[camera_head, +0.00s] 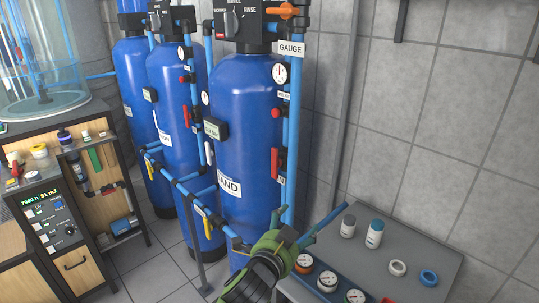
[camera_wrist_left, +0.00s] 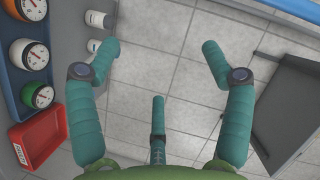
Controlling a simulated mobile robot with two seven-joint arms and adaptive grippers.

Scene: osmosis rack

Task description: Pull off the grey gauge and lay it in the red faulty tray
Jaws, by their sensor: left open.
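A round gauge with a pale face and grey-looking rim (camera_head: 280,73) sits on the blue pipe beside the nearest blue tank, under a GAUGE label. My left gripper (camera_head: 312,222) is well below it at the grey table's near left corner, with its fingers spread and nothing between them. The wrist view also shows the left gripper (camera_wrist_left: 160,48) open over floor tiles. The red tray (camera_wrist_left: 40,138), with a partly readable label, lies at the left there; only a bit of red (camera_head: 388,300) shows at the head view's lower edge. My right gripper is not in view.
Several gauges, including an orange-rimmed one (camera_wrist_left: 28,54) and a green one (camera_wrist_left: 38,96), sit in a blue holder. The grey table (camera_head: 415,243) bears white bottles (camera_head: 375,233) and a blue ring (camera_head: 429,277). Pipes and red-handled valves (camera_head: 275,162) stand beside the tank.

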